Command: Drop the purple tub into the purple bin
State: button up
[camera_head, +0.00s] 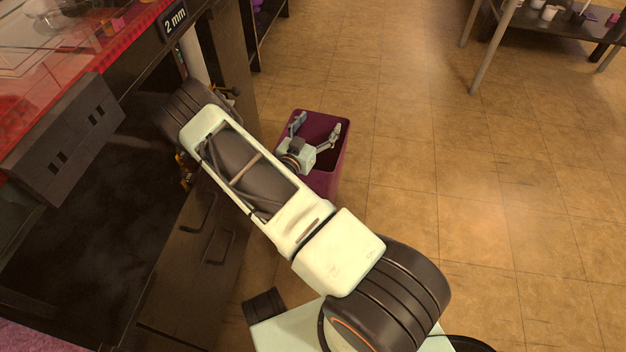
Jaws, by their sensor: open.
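The purple bin (328,184) stands on the floor beside the dark cabinet, near the middle of the view. My gripper (317,124) is over the bin's opening with its two fingers spread wide. It is open, and nothing shows between its fingers. I cannot make out the purple tub. The dark inside of the bin is partly hidden by my gripper and arm, so I cannot tell what lies in it.
A dark workbench with a red edge (60,95) and a dark drawer cabinet (190,255) fill the left side. A low table (560,28) with small containers stands at the top right. The tiled floor (470,170) to the right is clear.

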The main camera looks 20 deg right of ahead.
jog(key=v, duration=0.7)
jog(key=shift+a, duration=0.15)
jog(key=shift+r, duration=0.1)
